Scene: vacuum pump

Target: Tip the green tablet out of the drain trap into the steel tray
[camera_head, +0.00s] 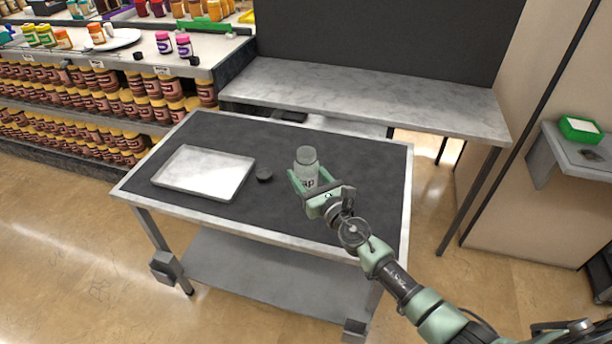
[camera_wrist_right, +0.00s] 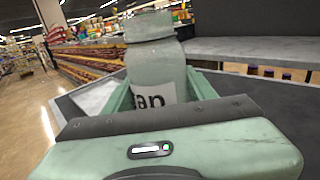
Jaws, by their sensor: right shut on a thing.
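The drain trap (camera_head: 306,163) is a clear, greyish jar with lettering on its side, standing upright near the middle of the dark-topped table. My right gripper (camera_head: 308,184) is shut around its body. The right wrist view shows the jar (camera_wrist_right: 155,65) between the green fingers, its open-looking neck at the top. I cannot make out the green tablet inside it. The steel tray (camera_head: 205,173) lies flat and empty on the table, to the left of the jar. My left gripper is not in view.
A grey marble-topped counter (camera_head: 370,95) stands behind the table (camera_head: 345,150). Shelves of jars (camera_head: 110,95) stand at the left. The table's right side is clear.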

